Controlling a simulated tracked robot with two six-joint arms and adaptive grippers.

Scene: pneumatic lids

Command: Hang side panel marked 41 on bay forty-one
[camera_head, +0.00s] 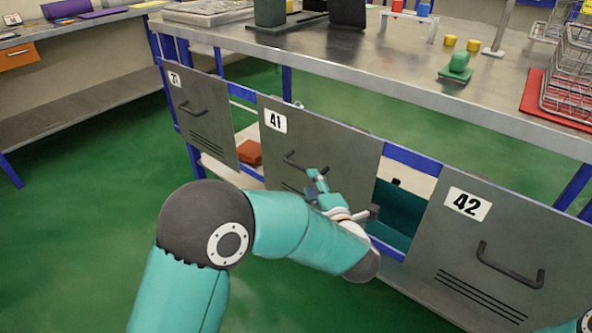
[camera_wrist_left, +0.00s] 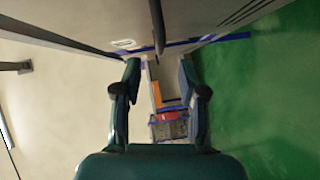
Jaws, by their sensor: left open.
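The grey side panel marked 41 (camera_head: 340,150) stands upright along the bench front, between panels 21 and 42, over the blue rail. I cannot tell whether it is fully hooked on. Its dark handle (camera_head: 290,160) sticks out from its face. My left gripper (camera_head: 314,184) is at the right end of that handle, in front of the panel. In the left wrist view its two fingers (camera_wrist_left: 159,70) are apart, with a dark bar (camera_wrist_left: 158,28) beyond and between their tips. My left arm hides the panel's lower part. My right gripper is out of view.
Panel 21 (camera_head: 198,110) is left of panel 41 and panel 42 (camera_head: 500,250) right. Open gaps beside panel 41 show a reddish-brown object (camera_head: 249,152) and a teal bin (camera_head: 398,214). The metal bench top (camera_head: 370,70) overhangs behind. Green floor at left is clear.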

